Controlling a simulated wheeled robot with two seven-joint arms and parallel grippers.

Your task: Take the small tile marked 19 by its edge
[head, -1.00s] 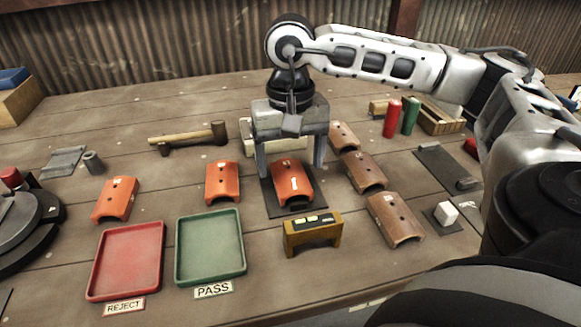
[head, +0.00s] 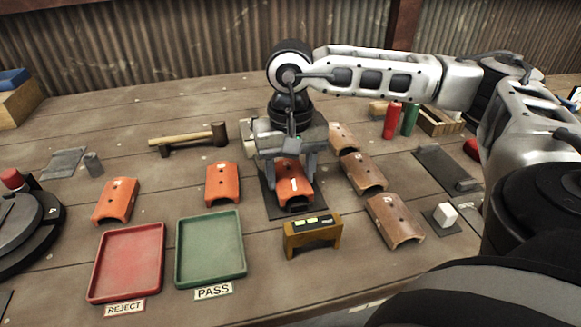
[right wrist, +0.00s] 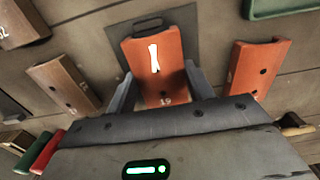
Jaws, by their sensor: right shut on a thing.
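The small orange tile marked 19 (head: 294,187) is a curved roof tile with a white mark, lying on a dark mat (head: 278,206) in the middle of the table. In the right wrist view the tile (right wrist: 157,66) shows its number near the gripper. My right gripper (head: 291,172) is above its far end, with one finger on each side edge, shut on it. The fingers (right wrist: 161,88) also flank the tile in the right wrist view. My left gripper is not in view.
Orange tiles (head: 222,183) lie to the left, and brown tiles (head: 395,218) lie close on the right. A wooden stand (head: 312,236) is just in front. The red REJECT tray (head: 127,262) and green PASS tray (head: 210,248) are front left. A mallet (head: 188,140) lies behind.

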